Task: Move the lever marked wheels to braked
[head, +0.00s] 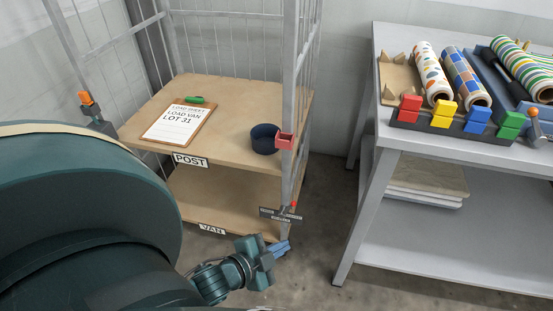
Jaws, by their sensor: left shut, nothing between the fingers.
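A small dark plate with a red-tipped lever (293,204) sits low on the front right post of the wire cage trolley (288,100). Its lettering is too small to read, so I cannot tell which setting the lever is at. My left gripper (283,247) is just below the plate, near the foot of that post. Its blue fingers are shut with nothing between them, and they look apart from the lever. My right gripper is not in view.
A red bracket (284,141) juts from the post. A grey bench (400,137) with patterned rolls stands right; floor between is clear.

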